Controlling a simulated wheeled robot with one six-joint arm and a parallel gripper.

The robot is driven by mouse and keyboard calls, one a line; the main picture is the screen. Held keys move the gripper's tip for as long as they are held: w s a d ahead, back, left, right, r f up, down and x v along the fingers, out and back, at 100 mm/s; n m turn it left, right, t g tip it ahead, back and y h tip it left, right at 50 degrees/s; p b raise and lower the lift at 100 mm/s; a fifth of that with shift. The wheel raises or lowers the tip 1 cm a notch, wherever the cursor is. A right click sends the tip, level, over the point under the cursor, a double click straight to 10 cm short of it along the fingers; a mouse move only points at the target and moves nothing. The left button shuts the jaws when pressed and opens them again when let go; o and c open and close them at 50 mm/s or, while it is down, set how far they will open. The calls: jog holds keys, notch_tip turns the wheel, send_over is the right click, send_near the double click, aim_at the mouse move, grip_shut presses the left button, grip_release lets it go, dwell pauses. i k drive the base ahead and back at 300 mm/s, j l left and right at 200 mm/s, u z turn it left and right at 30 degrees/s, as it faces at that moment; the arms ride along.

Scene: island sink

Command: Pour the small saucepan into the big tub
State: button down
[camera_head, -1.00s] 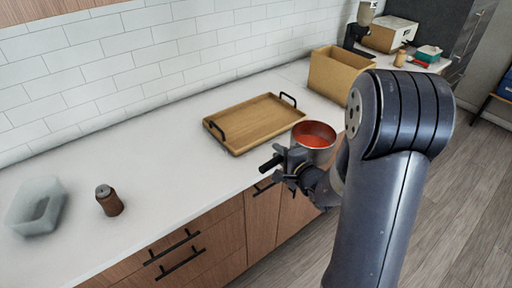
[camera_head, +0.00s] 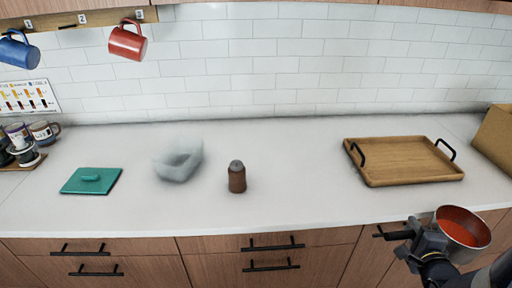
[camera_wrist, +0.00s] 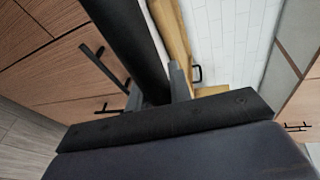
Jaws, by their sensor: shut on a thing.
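The small metal saucepan (camera_head: 466,250) holds a red-orange liquid (camera_head: 462,224) and shows at the right of the head view, out in front of the counter edge. It looks about level. My gripper (camera_head: 424,238) is shut on its black handle, which also shows in the wrist view (camera_wrist: 132,45). In the wrist view the pan's bowl is hidden. The tub (camera_head: 178,162), a pale translucent open container, stands on the counter left of centre, well to the left of my gripper. Its inside is hard to make out.
A brown shaker (camera_head: 237,178) stands just right of the tub. A wooden tray (camera_head: 405,162) lies on the right, near a cardboard box (camera_head: 495,140). Red (camera_head: 128,40) and blue (camera_head: 18,50) mugs hang above. The front counter strip is clear.

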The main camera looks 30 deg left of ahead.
aim_at(176, 161)
jog(key=k+j, duration=0.2)
jog(key=k+j+u, duration=0.15)
jog(key=j, duration=0.25)
jog(key=k+j, duration=0.25)
jog(key=k+j+u, duration=0.1)
jog(key=j, duration=0.35)
jog(key=k+j+u, duration=0.1)
jog(key=k+j, duration=0.35)
jog(key=j, duration=0.25)
jog(key=k+u, duration=0.05)
